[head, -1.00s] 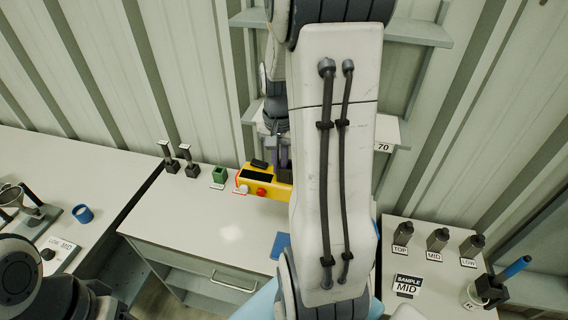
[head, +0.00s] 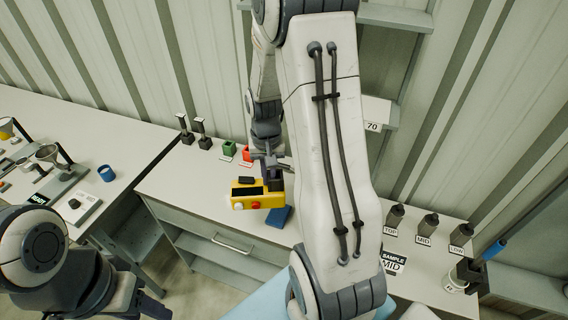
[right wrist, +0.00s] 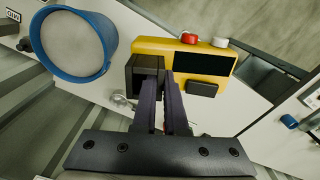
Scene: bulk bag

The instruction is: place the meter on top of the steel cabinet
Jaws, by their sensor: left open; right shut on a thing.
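The meter (head: 258,194) is a yellow box with a dark display, a red button and a white button. My right gripper (head: 272,170) is shut on the dark block at its end; the fingers and block also show in the right wrist view (right wrist: 166,95). The meter is in front of the red and green holders, over the pale top of the grey cabinet (head: 180,186) with a drawer handle. I cannot tell how high it is held. My left gripper (head: 150,303) is open and empty at the bottom left, partly cut off.
A green holder (head: 229,148) and red holder (head: 246,153) stand at the back. My right arm hides the middle.

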